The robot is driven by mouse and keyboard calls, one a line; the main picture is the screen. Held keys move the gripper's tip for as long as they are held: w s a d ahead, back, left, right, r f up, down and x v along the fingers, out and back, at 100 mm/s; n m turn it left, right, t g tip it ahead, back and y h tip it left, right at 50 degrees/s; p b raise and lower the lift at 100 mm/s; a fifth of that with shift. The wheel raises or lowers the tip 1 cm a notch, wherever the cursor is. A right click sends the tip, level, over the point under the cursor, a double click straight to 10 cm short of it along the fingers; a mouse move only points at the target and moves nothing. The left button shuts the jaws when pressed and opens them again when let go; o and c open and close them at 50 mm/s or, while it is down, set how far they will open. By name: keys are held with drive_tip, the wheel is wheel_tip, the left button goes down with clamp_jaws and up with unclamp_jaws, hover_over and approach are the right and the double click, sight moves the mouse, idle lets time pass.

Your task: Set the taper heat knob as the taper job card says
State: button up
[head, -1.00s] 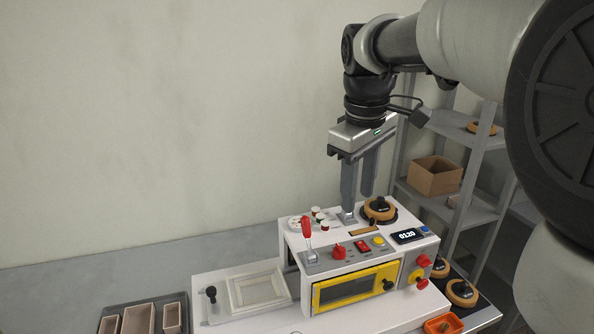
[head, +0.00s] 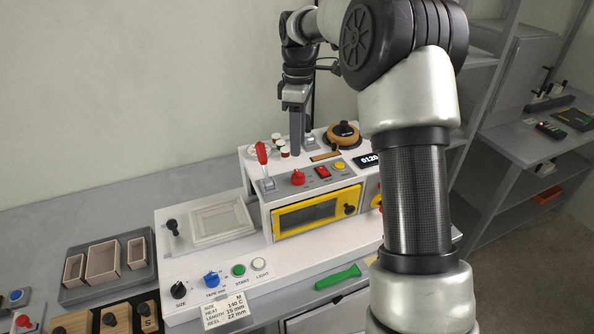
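The job card (head: 225,311) lies at the machine's front edge and reads size M, heat 140 C, length 15 mm, reel 22 mm. A red knob (head: 298,178) sits on the machine's upper sloped panel, beside a red switch (head: 322,172) and a yellow button (head: 340,165). I cannot read its label, so I cannot confirm it is the heat knob. A dark display (head: 368,160) reads about 0120, partly hidden by my arm. My gripper (head: 302,148) points down above the machine's top, behind the red knob, with nothing seen between its fingers. The fingers look apart.
A red-handled lever (head: 263,156) stands left of the red knob. A black size knob (head: 179,290), blue knob (head: 211,279), and green start button (head: 238,271) line the front. A green tool (head: 338,277) lies right. My arm hides the machine's right side.

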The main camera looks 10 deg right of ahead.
sight(297, 172)
drive_tip(key=f, duration=0.9)
drive_tip(key=shift+s+a+f, duration=0.15)
drive_tip(key=shift+s+f, duration=0.15)
drive_tip(key=shift+f, duration=0.05)
drive_tip(key=shift+c, duration=0.5)
drive_tip(key=c, duration=0.7)
